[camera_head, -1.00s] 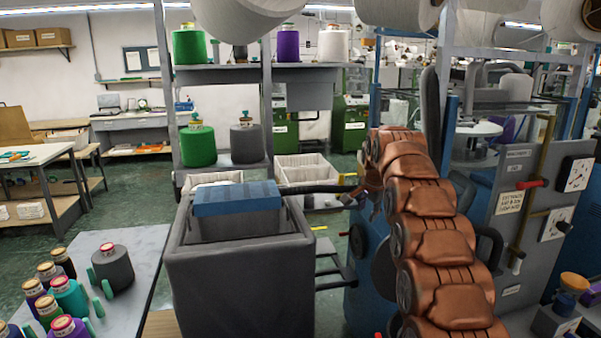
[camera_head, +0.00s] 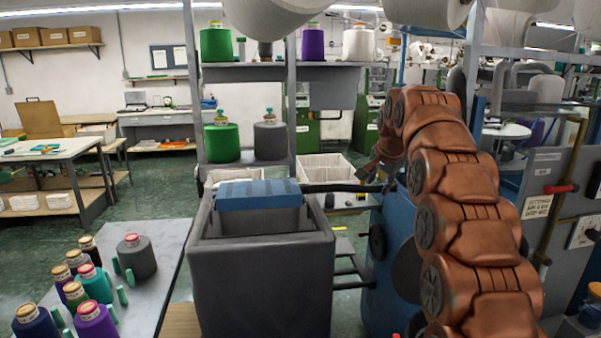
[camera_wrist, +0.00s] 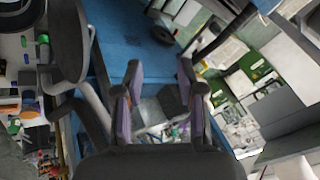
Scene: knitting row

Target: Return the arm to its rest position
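My copper-coloured arm (camera_head: 450,190) rises along the right of the head view and bends over at the top. My gripper (camera_head: 375,178) hangs at the arm's far end, beside a blue machine cabinet; its fingers are too small to make out there. In the wrist view my gripper (camera_wrist: 160,78) shows two purple-and-grey fingers spread well apart. Nothing is held between them. Behind the fingers are a blue surface (camera_wrist: 130,35) and blurred floor-level clutter.
A dark grey bin (camera_head: 262,275) with a blue piece (camera_head: 258,194) across its top stands at centre. A table (camera_head: 165,255) with several yarn cones is at the lower left. A yarn shelf (camera_head: 265,74) stands behind. Open green floor (camera_head: 150,190) lies at left.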

